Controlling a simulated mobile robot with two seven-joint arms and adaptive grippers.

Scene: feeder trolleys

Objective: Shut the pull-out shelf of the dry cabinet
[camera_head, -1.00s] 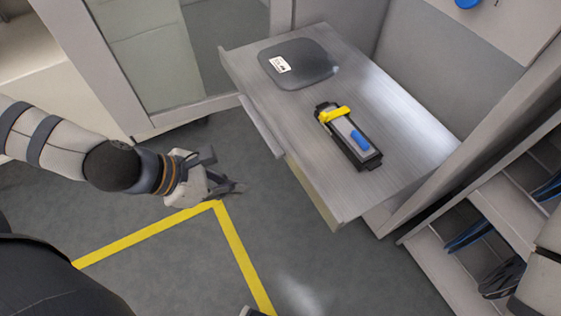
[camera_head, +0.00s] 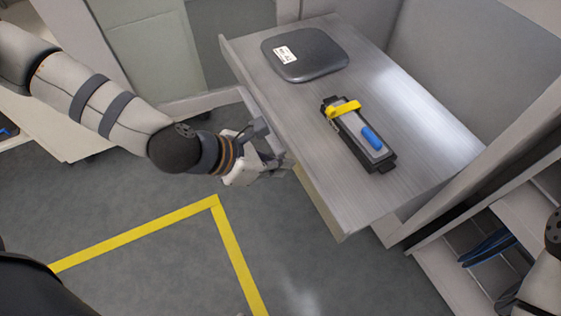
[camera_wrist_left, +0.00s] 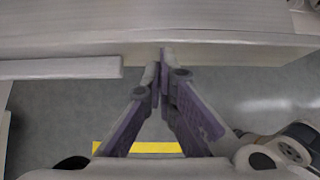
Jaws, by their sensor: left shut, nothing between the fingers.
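The pull-out shelf (camera_head: 420,140) of the dry cabinet (camera_head: 440,60) stands out from the cabinet as a grey metal board. A dark rounded case (camera_head: 318,58) with a white label and a black tray-like device (camera_head: 350,128) with a yellow clip and a blue piece lie on it. My left gripper (camera_head: 285,167) is shut and empty at the shelf's front edge, by its handle bar. In the left wrist view the shut fingertips (camera_wrist_left: 164,62) are at the shelf's front face (camera_wrist_left: 220,50); whether they touch it I cannot tell. My right gripper is not in view.
Open racks (camera_head: 480,240) with blue-edged items stand at the lower right. A cabinet with a glass-like door (camera_head: 140,50) stands at the back left. A yellow floor line (camera_head: 215,205) crosses the clear grey floor before the shelf.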

